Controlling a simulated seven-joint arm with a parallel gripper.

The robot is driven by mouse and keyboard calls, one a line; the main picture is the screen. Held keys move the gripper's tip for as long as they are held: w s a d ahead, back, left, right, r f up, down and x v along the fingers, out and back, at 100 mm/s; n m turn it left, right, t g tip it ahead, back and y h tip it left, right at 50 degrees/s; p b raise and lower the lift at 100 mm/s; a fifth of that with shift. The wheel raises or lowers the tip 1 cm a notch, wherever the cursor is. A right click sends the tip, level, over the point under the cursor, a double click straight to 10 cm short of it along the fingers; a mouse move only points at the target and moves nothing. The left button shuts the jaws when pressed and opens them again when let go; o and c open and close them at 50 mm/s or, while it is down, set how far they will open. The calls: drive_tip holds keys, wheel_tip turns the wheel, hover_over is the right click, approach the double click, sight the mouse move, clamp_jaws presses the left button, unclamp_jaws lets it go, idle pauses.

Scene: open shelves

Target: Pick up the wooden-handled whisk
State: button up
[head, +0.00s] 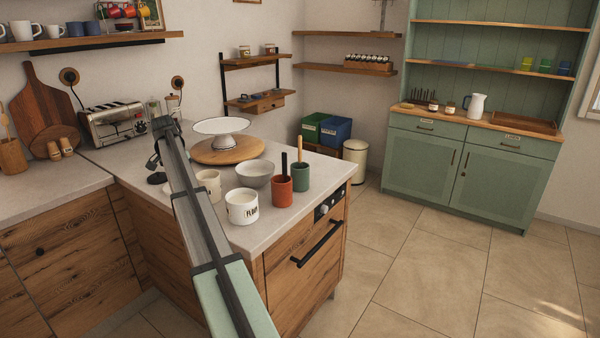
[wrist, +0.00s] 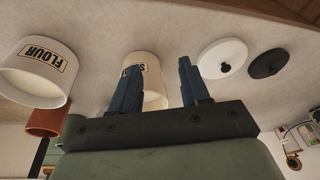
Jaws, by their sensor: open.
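A light wooden handle (head: 299,149) stands upright out of a green cup (head: 300,177) near the counter's right end. Its lower part is inside the cup, so I cannot tell whether it is the whisk. A black handle (head: 284,163) stands in the orange cup (head: 282,192) beside it. My gripper (wrist: 158,66) is open with nothing between its fingers. It is over the counter's left part, apart from the green cup; in the head view my arm mostly hides it. In the wrist view, a cream lettered canister (wrist: 153,82) shows behind the fingers.
A white canister (head: 241,208) and a grey bowl (head: 254,174) stand between my arm and the cups. It also shows in the wrist view as the FLOUR canister (wrist: 30,82). A white cake stand (head: 222,126) is behind. White (wrist: 222,58) and black (wrist: 268,64) lids lie nearby.

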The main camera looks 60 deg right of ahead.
drive_tip(key=s+d+r+m, duration=0.1)
drive_tip(key=s+d+r, duration=0.25)
drive_tip(key=d, duration=0.25)
drive_tip(key=s+d+r+m+h, duration=0.1)
drive_tip(key=s+d+r, duration=0.25)
drive_tip(key=d, duration=0.35)
drive_tip(key=s+d+r+m, duration=0.1)
drive_tip(key=s+d+r, duration=0.25)
drive_tip(key=d, duration=0.25)
drive_tip(key=m+g+h, duration=0.1)
drive_tip(key=m+g, duration=0.1)
approach(301, 143)
drive_tip(key=shift+w+d+x, duration=0.15)
drive_tip(key=shift+x, duration=2.55)
drive_tip(key=shift+w+d+x, duration=0.15)
drive_tip(key=shift+x, duration=2.6)
drive_tip(key=shift+r, duration=0.1)
drive_tip(key=shift+c, duration=0.3)
clamp_jaws()
